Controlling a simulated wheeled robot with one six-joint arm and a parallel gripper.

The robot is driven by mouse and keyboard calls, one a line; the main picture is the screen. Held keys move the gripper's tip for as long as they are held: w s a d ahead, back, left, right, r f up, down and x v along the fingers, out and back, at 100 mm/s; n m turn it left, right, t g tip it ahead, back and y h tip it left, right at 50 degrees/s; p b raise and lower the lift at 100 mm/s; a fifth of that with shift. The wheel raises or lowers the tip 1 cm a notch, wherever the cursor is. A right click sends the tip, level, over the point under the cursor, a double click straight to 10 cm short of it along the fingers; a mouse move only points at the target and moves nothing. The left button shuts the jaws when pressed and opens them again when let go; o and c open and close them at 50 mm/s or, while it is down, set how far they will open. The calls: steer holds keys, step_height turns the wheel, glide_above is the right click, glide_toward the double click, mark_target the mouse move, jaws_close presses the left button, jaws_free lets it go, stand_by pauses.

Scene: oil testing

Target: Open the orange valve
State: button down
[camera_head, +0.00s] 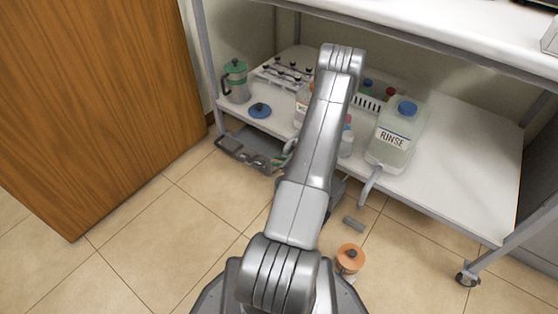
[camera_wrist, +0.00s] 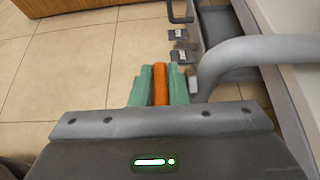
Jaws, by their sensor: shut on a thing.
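The orange valve (camera_wrist: 160,88) shows in the wrist view as a narrow upright orange bar. My gripper (camera_wrist: 160,72) is shut on it, with one green finger pad on each side. A thick grey curved pipe (camera_wrist: 262,52) lies just right of the fingers. In the head view my own arm covers the gripper and the valve, so the rest of the valve's shape is hidden.
A shelf (camera_head: 460,165) carries a jug marked RINSE (camera_head: 397,135), a green-lidded pot (camera_head: 236,82) and small bottles. A grey metal unit (camera_head: 252,148) sits low at its left. An orange-topped object (camera_head: 349,258) is on the floor. A wooden panel (camera_head: 90,100) stands left.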

steer(key=g+h+p, duration=0.1)
steer(key=p, duration=0.1)
steer(key=g+h+p, duration=0.1)
steer(key=h+p, duration=0.1)
steer(key=p, duration=0.1)
steer(key=shift+w+a+r, duration=0.1)
steer(key=shift+a+r, duration=0.1)
steer(key=shift+r, duration=0.2)
steer(key=g+h+p, duration=0.2)
steer(key=h+p, duration=0.1)
steer(key=p, duration=0.4)
steer(key=shift+f+g, duration=0.15)
steer(key=shift+g, duration=0.15)
steer(key=shift+a+f+g+h+p, duration=0.15)
steer(key=shift+g+h+p, duration=0.35)
steer(key=shift+h+p, duration=0.5)
steer(key=shift+w+f+g+h+p, duration=0.1)
steer(key=shift+f+g+h+p, duration=0.15)
steer(key=shift+g+h+p, duration=0.3)
steer(key=shift+f+g+h+b, duration=0.1)
steer(key=shift+g+h+b, duration=0.45)
steer(key=shift+h+b, duration=0.25)
steer(key=shift+b, duration=0.3)
steer(key=c, duration=1.7)
jaws_free()
